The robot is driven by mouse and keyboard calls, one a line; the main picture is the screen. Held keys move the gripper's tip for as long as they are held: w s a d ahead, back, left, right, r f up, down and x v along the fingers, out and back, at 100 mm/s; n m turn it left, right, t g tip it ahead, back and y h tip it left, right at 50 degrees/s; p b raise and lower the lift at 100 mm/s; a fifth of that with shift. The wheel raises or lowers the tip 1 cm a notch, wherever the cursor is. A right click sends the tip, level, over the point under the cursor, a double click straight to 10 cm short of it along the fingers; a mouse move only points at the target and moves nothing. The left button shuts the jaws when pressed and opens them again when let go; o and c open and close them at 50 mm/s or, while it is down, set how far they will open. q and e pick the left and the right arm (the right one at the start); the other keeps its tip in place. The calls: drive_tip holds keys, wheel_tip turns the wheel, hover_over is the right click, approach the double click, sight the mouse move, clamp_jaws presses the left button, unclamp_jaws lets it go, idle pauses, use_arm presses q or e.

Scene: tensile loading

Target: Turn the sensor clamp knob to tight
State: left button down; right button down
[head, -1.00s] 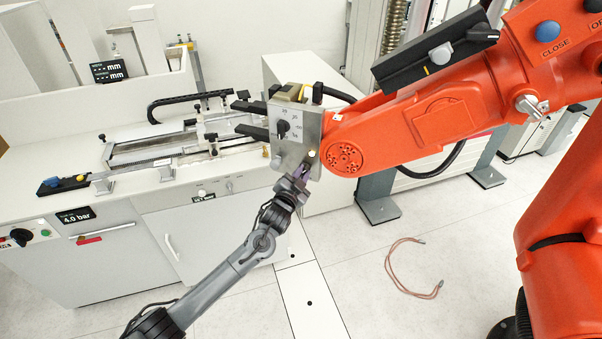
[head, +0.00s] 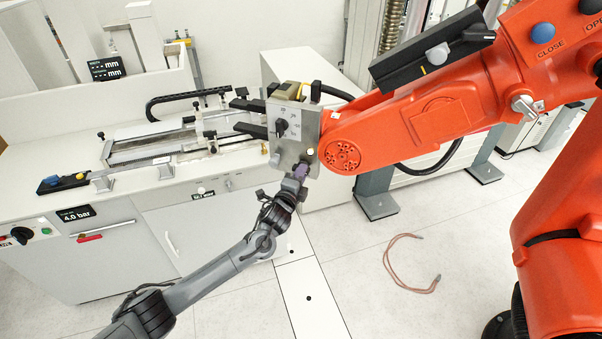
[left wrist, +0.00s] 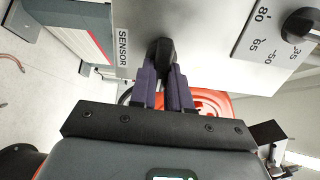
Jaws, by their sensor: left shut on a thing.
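The sensor clamp knob (left wrist: 160,52) is black and sits on a grey metal plate (left wrist: 190,22), right of a "SENSOR" label (left wrist: 123,48) in the left wrist view. My left gripper (left wrist: 165,68) has its two purple fingers closed around this knob, one on each side. In the head view my left gripper (head: 302,172) is at the lower edge of the plate (head: 290,150) on the end of the orange robot arm. There the knob is hidden or too small to make out. My right gripper does not show.
A second black knob (left wrist: 300,25) with a number scale is on the same plate. The orange robot arm (head: 430,110) fills the right. A white bench (head: 110,180) with a measuring rig stands at left. A reddish cable (head: 395,275) lies on open floor.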

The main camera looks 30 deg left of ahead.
use_arm(q)
drive_tip(key=m, duration=0.4)
drive_tip(key=shift+f+m, duration=0.15)
drive_tip(key=shift+m, duration=0.15)
idle(0.5)
drive_tip(key=c, duration=1.1)
unclamp_jaws()
drive_tip(key=shift+s, duration=0.15)
drive_tip(key=s, duration=0.3)
drive_tip(key=s+d, duration=0.1)
drive_tip(key=s, duration=0.6)
drive_tip(key=shift+s+d+b, duration=0.25)
drive_tip(key=shift+d+b, duration=0.05)
drive_tip(key=shift+d, duration=0.1)
